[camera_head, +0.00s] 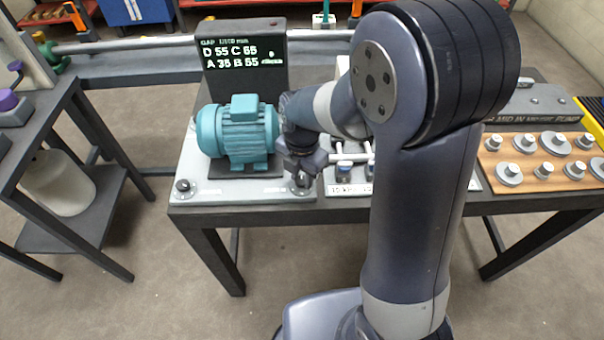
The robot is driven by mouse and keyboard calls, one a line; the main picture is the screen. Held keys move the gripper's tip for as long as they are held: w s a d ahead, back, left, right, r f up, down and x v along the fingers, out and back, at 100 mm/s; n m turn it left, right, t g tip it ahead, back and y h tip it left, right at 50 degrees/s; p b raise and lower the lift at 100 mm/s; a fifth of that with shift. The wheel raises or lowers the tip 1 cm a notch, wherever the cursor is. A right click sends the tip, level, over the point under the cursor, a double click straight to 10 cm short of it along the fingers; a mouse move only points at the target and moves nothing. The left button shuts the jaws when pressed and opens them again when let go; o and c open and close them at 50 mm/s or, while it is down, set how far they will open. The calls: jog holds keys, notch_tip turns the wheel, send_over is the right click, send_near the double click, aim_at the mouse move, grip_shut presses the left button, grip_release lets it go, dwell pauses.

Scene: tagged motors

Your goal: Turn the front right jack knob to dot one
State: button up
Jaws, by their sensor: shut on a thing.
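The teal motor (240,133) sits on a pale base plate (230,194) at the left of the table. A small dark jack knob (183,186) stands at the plate's front left corner. The front right jack knob (303,184) is at the plate's front right corner, mostly hidden by my gripper. My gripper (302,176) points down and is shut on this knob. The knob's dots are too small or hidden to read.
A black display (243,58) behind the motor reads "D 55 C 65" and "A 35 B 55". A wooden board (540,160) with several metal weights is at the right. My arm hides the table's middle.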

aim_at(302, 179)
jog(key=shift+n, duration=0.5)
jog(key=o, duration=1)
jog(key=shift+c, duration=0.2)
notch_tip(302, 179, up, 11)
notch_tip(302, 179, down, 11)
jog(key=shift+r, duration=0.1)
dwell(0.6)
